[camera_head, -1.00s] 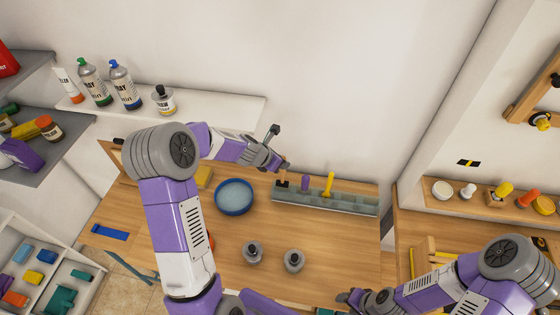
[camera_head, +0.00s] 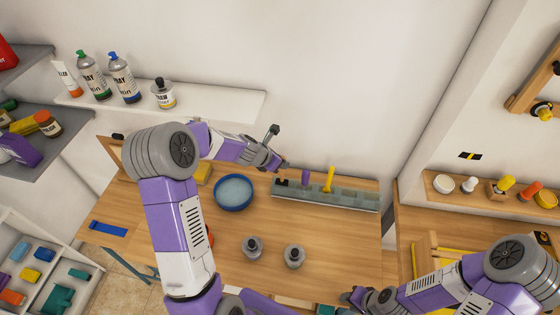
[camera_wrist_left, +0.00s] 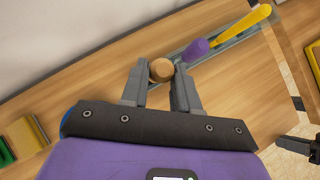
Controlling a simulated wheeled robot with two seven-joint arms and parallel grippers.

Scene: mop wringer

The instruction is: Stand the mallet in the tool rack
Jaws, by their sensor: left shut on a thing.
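My left gripper (camera_wrist_left: 162,82) is shut on the mallet, with a finger on each side of its round wooden handle end (camera_wrist_left: 161,70). In the head view the left gripper (camera_head: 283,166) is at the left end of the grey tool rack (camera_head: 345,198). Dark parts show just below its fingertips, probably the mallet's head; the gripper hides much of the mallet, and I cannot tell whether it rests in the rack. A purple handle (camera_head: 305,177) and a yellow handle (camera_head: 329,179) stand in the rack. My right gripper (camera_head: 350,297) is low in the head view; its jaw opening is unclear.
A blue round bowl (camera_head: 233,206) stands left of the rack. Two grey bottles (camera_head: 252,247) stand nearer on the wooden table (camera_head: 330,245). Spray cans (camera_head: 124,80) stand on the white wall shelf (camera_head: 215,104). The table right of the bottles is clear.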

